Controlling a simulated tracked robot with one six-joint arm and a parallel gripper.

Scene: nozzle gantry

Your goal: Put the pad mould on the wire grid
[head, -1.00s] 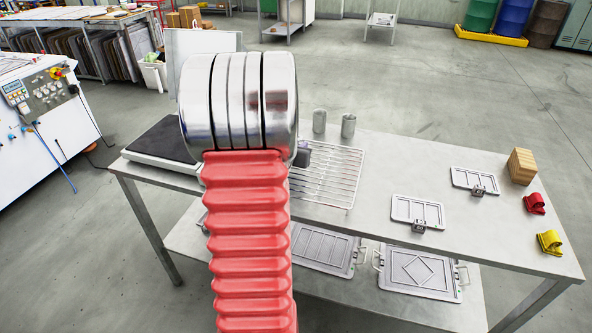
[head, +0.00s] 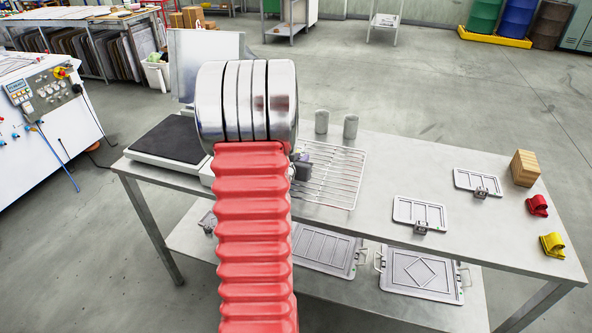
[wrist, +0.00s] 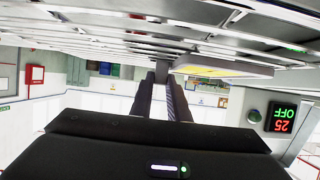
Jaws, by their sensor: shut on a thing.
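The wire grid (head: 335,180) lies on the steel table, right of my arm's wrist in the head view. Its left part is hidden behind my arm. In the wrist view, which is upside down, its bars (wrist: 80,30) cross the top, close to the fingertips. My gripper (wrist: 161,78) is shut on the pad mould (wrist: 225,71), a flat grey-edged plate with a yellow face, at the tips. The mould appears level and very near the bars; I cannot tell whether it touches. In the head view my arm hides the mould.
Two grey framed moulds (head: 419,211) (head: 477,180) lie on the table's right half. A wooden block (head: 525,168), red clip (head: 537,205) and yellow clip (head: 552,245) are at the right end. Two metal cylinders (head: 321,121) (head: 350,126) stand behind the grid. A dark-topped scale (head: 168,140) is left.

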